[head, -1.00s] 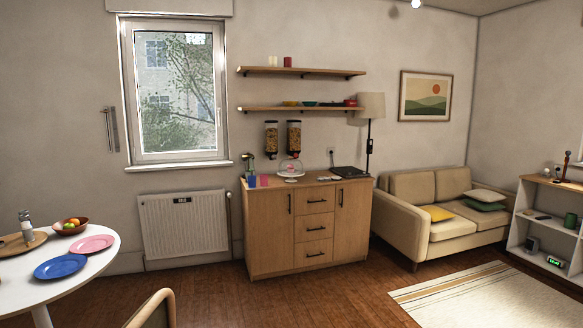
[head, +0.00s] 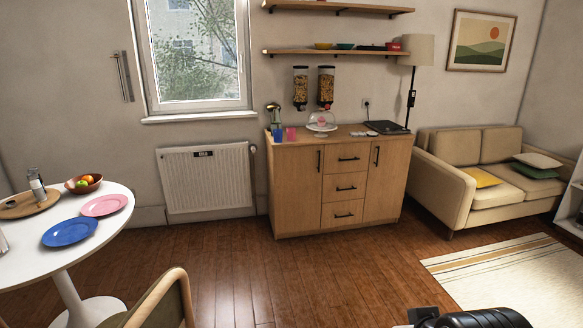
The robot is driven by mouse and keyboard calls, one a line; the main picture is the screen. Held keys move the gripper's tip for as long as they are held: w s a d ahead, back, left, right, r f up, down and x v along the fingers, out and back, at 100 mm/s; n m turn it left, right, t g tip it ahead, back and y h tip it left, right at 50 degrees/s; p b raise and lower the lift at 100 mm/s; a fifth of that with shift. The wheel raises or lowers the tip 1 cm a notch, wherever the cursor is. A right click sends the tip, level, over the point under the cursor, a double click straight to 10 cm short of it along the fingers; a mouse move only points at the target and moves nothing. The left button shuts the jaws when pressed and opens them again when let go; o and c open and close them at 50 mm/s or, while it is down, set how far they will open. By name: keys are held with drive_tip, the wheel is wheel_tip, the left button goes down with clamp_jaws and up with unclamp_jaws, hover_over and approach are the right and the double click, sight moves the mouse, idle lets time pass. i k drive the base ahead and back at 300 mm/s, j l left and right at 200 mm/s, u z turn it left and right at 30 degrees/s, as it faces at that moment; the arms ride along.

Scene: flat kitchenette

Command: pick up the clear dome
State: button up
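The clear dome (head: 316,119) stands on a white cake stand (head: 321,131) on top of the wooden cabinet. Something pink shows through the dome. A dark part of my arm shows at the bottom right edge of the head view, far in front of the cabinet. I cannot make out its fingers, so my gripper's state does not show.
On the cabinet, blue and pink cups (head: 291,134) stand left of the dome and a dark flat appliance (head: 386,128) lies right. Cereal dispensers (head: 325,86) hang above. A round table (head: 121,218) and chair (head: 163,300) stand at left. The floor before the cabinet (head: 338,192) is clear.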

sight(322, 119)
drive_tip(key=i, duration=2.3)
drive_tip(key=i+z, duration=0.1)
drive_tip(key=i, duration=0.6)
drive_tip(key=i+j, duration=0.15)
drive_tip(key=i, duration=0.55)
drive_tip(key=i+j+z, duration=0.15)
drive_tip(key=i, duration=0.55)
